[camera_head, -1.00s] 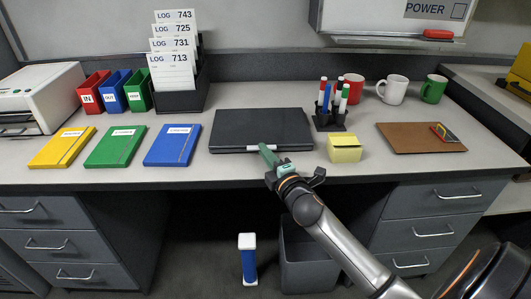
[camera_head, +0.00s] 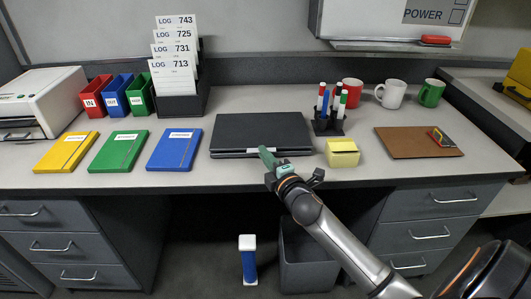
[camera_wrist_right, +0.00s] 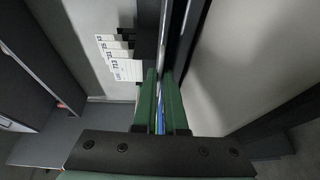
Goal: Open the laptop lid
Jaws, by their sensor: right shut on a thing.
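The dark laptop (camera_head: 262,130) lies on the desk with its lid flat or nearly flat. A light tab (camera_head: 283,152) shows at the middle of its front edge. My right gripper (camera_head: 266,155) reaches in from the front, its green fingers at that edge and shut on the lid. In the right wrist view the green fingers (camera_wrist_right: 161,90) are close together against the laptop's dark edge (camera_wrist_right: 187,35); the exact contact is hard to see. My left gripper is not in view.
A yellow note block (camera_head: 342,152) and a pen holder (camera_head: 328,122) stand close to the laptop's right. A blue book (camera_head: 174,150) lies to its left, and a dark file rack (camera_head: 188,102) with log cards stands behind left. A brown clipboard (camera_head: 400,143) lies farther right.

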